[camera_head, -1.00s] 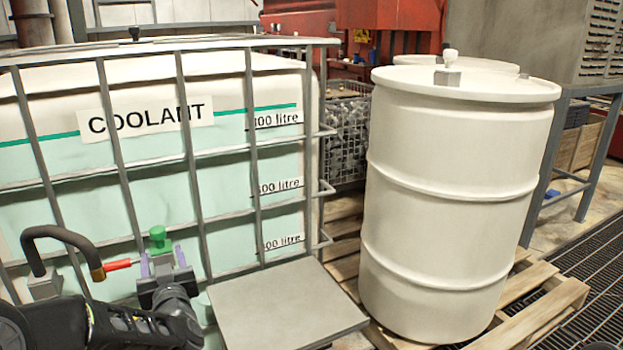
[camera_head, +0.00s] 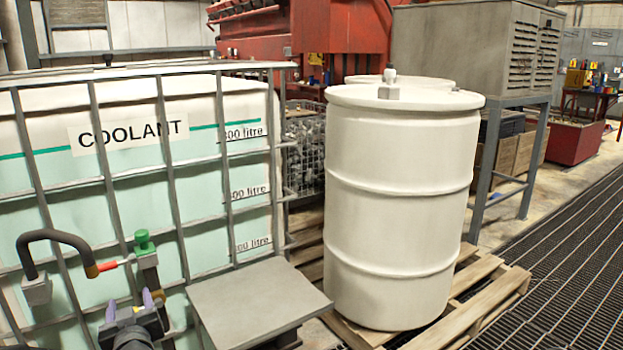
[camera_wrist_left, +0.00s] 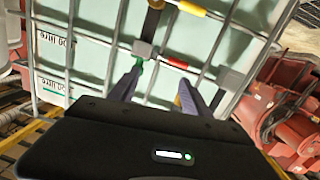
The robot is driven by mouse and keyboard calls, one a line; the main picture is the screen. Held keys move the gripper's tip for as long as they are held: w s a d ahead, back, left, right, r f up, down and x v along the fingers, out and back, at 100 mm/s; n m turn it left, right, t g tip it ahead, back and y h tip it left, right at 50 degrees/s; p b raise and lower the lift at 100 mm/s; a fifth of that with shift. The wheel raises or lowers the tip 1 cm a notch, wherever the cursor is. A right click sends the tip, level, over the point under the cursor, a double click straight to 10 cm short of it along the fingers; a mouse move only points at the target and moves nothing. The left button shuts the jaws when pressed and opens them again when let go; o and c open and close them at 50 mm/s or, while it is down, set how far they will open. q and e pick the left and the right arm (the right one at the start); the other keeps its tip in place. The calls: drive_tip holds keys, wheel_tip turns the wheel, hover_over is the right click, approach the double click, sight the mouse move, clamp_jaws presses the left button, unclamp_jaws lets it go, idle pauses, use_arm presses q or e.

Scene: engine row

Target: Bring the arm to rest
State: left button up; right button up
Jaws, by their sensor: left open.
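My left gripper (camera_head: 130,304) shows at the lower left of the head view, its two purple-tipped fingers apart and nothing between them. It is in front of the caged coolant tank (camera_head: 115,176), below a green-topped fitting (camera_head: 144,243) with a grey stem. In the left wrist view the gripper's fingers (camera_wrist_left: 158,90) are spread, with the cage beyond them. A grey block (camera_wrist_left: 142,48) and a red piece (camera_wrist_left: 176,63) show past the fingertips; I cannot tell the distance. My right gripper is not in view.
A black hose (camera_head: 55,235) with a red end curves beside the green-topped fitting. A grey plate (camera_head: 258,300) juts out before the tank. A white drum (camera_head: 398,205) stands on a wooden pallet (camera_head: 480,310) to the right. Dark floor grating (camera_head: 560,270) is open at the right.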

use_arm(q)
drive_tip(key=s+d+f+m+g+h, duration=0.1)
drive_tip(key=s+d+f+g+h, duration=0.25)
drive_tip(key=d+f, duration=0.7)
drive_tip(key=s+d+f+m+g+h, duration=0.25)
drive_tip(key=d+f+h, duration=0.35)
drive_tip(key=f, duration=0.8)
drive_tip(key=s+d+f+m+g+h, duration=0.1)
drive_tip(key=s+d+f+g, duration=0.2)
drive_tip(key=s+d+f, duration=0.4)
drive_tip(key=s+d+f+g+h, duration=0.15)
drive_tip(key=s+d+f, duration=0.3)
drive_tip(key=s, duration=0.55)
drive_tip(key=s+d+f+m+g+h, duration=0.1)
drive_tip(key=s+d+f+g, duration=0.2)
drive_tip(key=s+d+f, duration=0.4)
wheel_tip(320, 180, up, 31)
drive_tip(key=s+p, duration=0.1)
drive_tip(key=p, duration=2.7)
drive_tip(key=shift+s+f+p, duration=0.2)
drive_tip(key=shift+s+p, duration=0.1)
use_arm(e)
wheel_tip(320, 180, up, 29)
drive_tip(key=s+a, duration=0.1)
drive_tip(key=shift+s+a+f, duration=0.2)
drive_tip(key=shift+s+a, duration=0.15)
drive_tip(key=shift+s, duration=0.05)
